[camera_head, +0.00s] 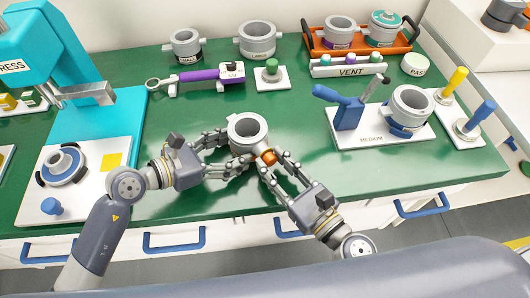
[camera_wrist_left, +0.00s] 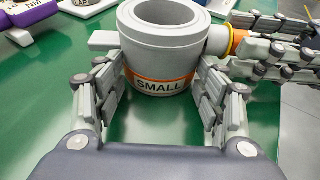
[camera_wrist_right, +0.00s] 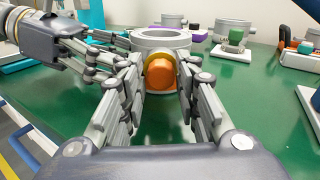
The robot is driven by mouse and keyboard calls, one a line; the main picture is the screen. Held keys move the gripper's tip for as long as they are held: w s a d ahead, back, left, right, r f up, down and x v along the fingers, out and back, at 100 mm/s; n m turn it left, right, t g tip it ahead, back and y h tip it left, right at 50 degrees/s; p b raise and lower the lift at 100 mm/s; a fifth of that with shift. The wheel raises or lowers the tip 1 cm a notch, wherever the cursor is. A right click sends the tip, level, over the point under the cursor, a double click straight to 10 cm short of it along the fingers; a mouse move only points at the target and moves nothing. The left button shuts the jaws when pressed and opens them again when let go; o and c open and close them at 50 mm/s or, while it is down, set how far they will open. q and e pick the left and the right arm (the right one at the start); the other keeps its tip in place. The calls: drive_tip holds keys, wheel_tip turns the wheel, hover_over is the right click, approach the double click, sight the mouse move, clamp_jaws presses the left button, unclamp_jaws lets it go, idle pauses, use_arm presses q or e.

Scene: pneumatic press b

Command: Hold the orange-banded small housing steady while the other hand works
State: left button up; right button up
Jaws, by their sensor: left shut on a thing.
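The grey small housing (camera_head: 247,143) stands upright at the front middle of the green table. Its orange band reads SMALL in the left wrist view (camera_wrist_left: 160,84). My left gripper (camera_head: 228,153) is shut on the housing, one finger on each side of its body. An orange cap (camera_head: 268,157) with a yellow ring sits on the housing's side port; it faces the right wrist camera (camera_wrist_right: 162,74). My right gripper (camera_head: 272,162) has its fingers on either side of this cap, with narrow gaps visible, so it looks open.
The teal press (camera_head: 85,120) stands at the left. A purple-handled tool (camera_head: 200,76) and a green-topped part (camera_head: 271,72) lie behind the housing. The medium housing (camera_head: 408,108) is on a white plate at the right. An orange tray (camera_head: 312,42) is at the back.

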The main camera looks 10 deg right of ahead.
idle(0.3)
drive_tip(key=shift+v, duration=2.55)
drive_tip(key=v, duration=1.2)
drive_tip(key=shift+r, duration=0.1)
use_arm(q)
drive_tip(key=o, duration=1.3)
drive_tip(key=shift+c, duration=0.2)
